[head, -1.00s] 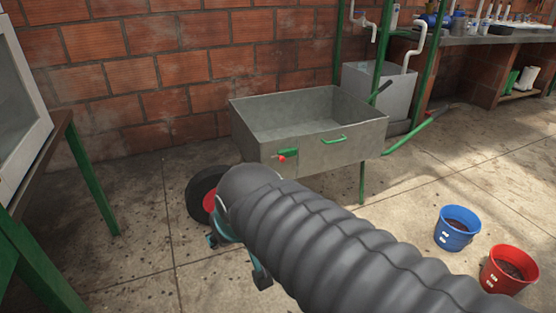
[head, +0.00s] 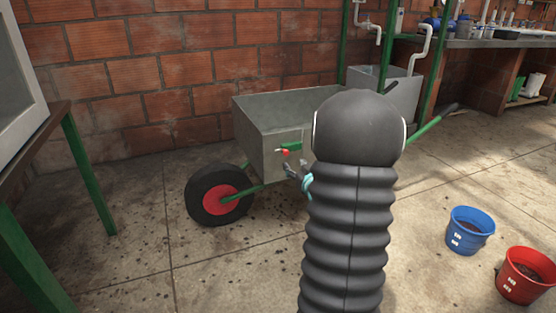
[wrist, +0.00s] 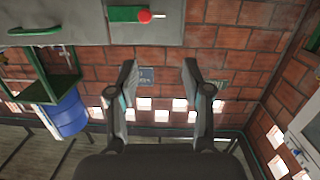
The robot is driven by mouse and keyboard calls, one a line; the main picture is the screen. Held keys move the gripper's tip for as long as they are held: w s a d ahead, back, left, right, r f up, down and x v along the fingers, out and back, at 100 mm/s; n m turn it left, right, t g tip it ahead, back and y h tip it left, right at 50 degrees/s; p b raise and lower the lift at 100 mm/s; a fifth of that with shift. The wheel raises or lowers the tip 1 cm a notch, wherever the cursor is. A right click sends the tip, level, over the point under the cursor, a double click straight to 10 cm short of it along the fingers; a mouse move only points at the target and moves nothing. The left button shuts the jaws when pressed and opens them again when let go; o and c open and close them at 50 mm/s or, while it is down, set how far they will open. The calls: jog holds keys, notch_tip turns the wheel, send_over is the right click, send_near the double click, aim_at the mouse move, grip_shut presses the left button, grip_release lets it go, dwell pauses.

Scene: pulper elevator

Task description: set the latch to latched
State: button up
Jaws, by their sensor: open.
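The latch is a small green plate with a red knob (head: 285,153) on the grey metal wall of the wheelbarrow tub (head: 272,138). In the wrist view, which looks upside down, the latch (wrist: 128,14) is at the top edge, with a pale rod end beside the red knob. Whether it is latched I cannot tell. My gripper (wrist: 159,68) is open and empty, its two fingers apart and clear of the latch. The tub's right part is hidden behind the arm.
The wheelbarrow's black wheel with red hub (head: 220,198) stands at lower left of the tub. A green handle (wrist: 35,30) is on the same tub wall. A blue bucket (head: 469,230) and a red bucket (head: 525,275) stand at right. Floor between is clear.

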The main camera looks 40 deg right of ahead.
aim_at(287, 153)
jog(key=s+d+f+t, duration=0.1)
jog(key=d+f, duration=0.2)
jog(key=f, duration=0.1)
jog(key=x, duration=0.9)
jog(key=b+x, duration=0.1)
jog(key=x, duration=0.3)
jog(key=shift+w+r, duration=0.2)
jog(key=shift+r, duration=0.15)
grip_shut()
